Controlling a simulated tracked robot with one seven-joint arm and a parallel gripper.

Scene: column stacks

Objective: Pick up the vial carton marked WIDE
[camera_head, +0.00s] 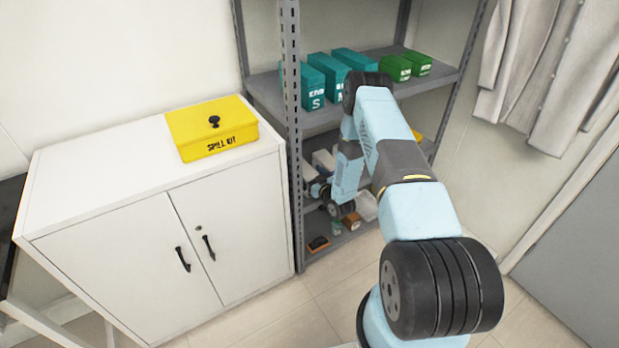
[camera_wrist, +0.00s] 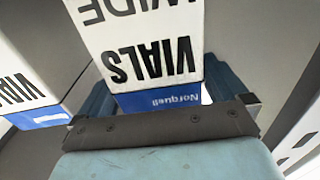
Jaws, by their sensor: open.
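The vial carton marked WIDE (camera_wrist: 140,30) is white with a blue band reading Norquell, and its black lettering appears upside down in the wrist view. My gripper (camera_wrist: 160,88) is open, with a blue finger on each side of this carton's blue end. The fingers look apart from the carton or very close to it; contact cannot be told. In the head view my arm reaches into the grey shelf unit (camera_head: 290,130) and hides most of the gripper and this carton.
A second white and blue VIALS carton (camera_wrist: 22,90) stands close by on the left in the wrist view. Teal boxes (camera_head: 330,72) and green boxes (camera_head: 396,68) sit on the shelf above. A yellow spill kit (camera_head: 212,128) lies on the white cabinet (camera_head: 95,180).

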